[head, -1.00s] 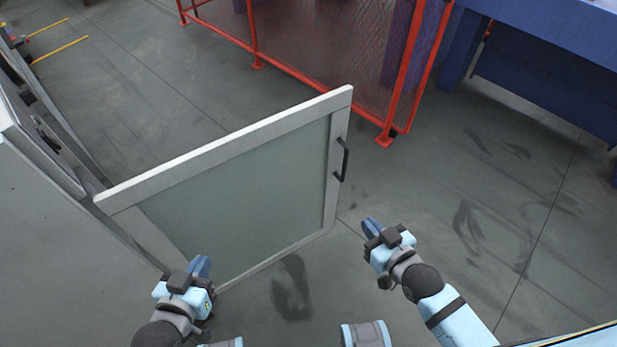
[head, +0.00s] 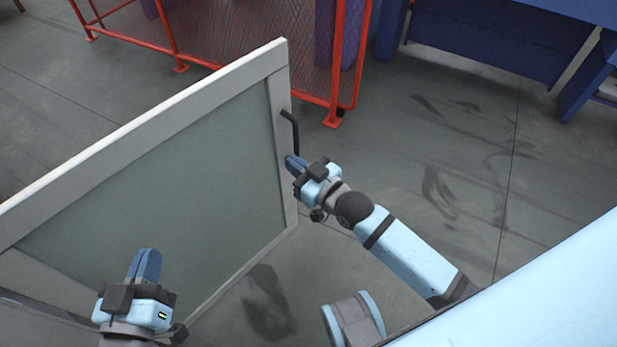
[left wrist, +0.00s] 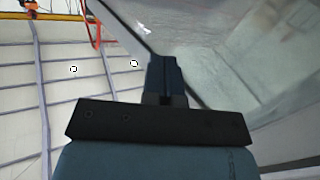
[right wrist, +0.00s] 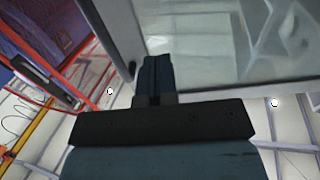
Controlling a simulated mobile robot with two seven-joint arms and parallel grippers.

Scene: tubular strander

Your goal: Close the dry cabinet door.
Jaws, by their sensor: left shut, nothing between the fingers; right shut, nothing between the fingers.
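The dry cabinet door (head: 170,190) stands wide open in the head view, a pale frame around a greenish glass panel. Its black handle (head: 291,130) is on the frame's right edge. My right gripper (head: 291,163) is shut and empty, just below the handle and close to the door's right edge; contact cannot be told. My left gripper (head: 147,262) is shut and empty in front of the lower glass. The glass also shows in the left wrist view (left wrist: 235,60) and the right wrist view (right wrist: 200,40). The cabinet body is mostly out of view.
A red mesh fence (head: 255,45) stands behind the door. Blue machine structures (head: 490,45) are at the upper right. The grey floor (head: 440,150) right of the door is clear.

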